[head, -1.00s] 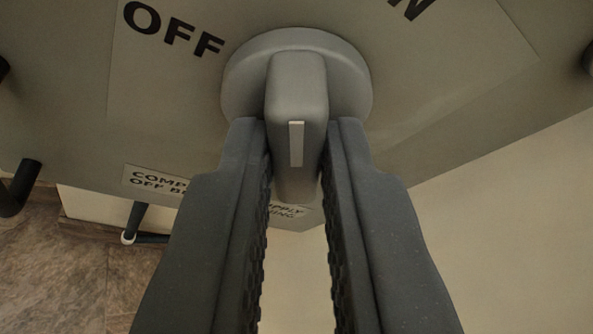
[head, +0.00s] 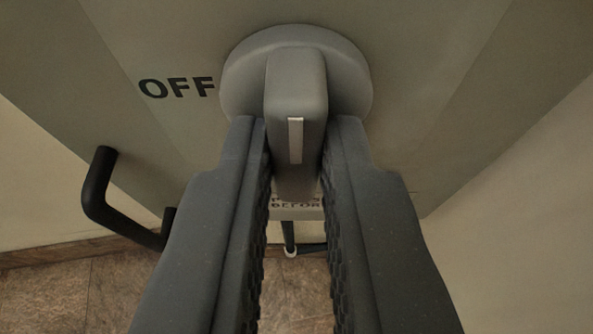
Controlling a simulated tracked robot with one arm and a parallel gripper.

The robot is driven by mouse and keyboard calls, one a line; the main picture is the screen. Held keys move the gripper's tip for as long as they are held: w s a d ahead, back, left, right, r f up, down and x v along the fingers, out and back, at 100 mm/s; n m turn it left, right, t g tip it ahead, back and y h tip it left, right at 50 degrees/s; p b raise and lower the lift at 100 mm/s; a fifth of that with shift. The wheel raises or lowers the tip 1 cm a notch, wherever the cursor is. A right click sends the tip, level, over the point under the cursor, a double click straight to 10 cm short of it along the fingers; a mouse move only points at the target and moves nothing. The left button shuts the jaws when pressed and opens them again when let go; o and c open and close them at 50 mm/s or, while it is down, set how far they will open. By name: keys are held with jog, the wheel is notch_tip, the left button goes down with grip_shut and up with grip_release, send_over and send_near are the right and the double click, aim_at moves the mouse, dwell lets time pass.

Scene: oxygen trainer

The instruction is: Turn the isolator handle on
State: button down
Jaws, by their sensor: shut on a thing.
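The isolator handle (head: 296,85) is a grey bar with a pale line on its face. It stands out from a round grey boss (head: 243,85) on a grey panel (head: 430,90). The word OFF (head: 177,88) is on the panel, left of the boss and almost level. The handle's bar is upright in the picture. My gripper (head: 294,150) has one dark finger on each side of the handle and is shut on it. The fingers hide part of the lower panel.
A black bent bar handle (head: 110,205) sticks out at the panel's lower left. A label (head: 296,203), partly hidden, shows below the isolator handle. A pale wall (head: 510,220) is at the right, and a brown tiled floor (head: 130,290) lies below.

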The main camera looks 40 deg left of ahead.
dwell(0.4)
jog(key=c, duration=1.4)
grip_release()
jog(key=shift+c, duration=0.2)
jog(key=b+v, duration=0.1)
jog(key=v, duration=1.2)
jog(key=shift+s+d, duration=0.2)
jog(key=shift+d, duration=0.15)
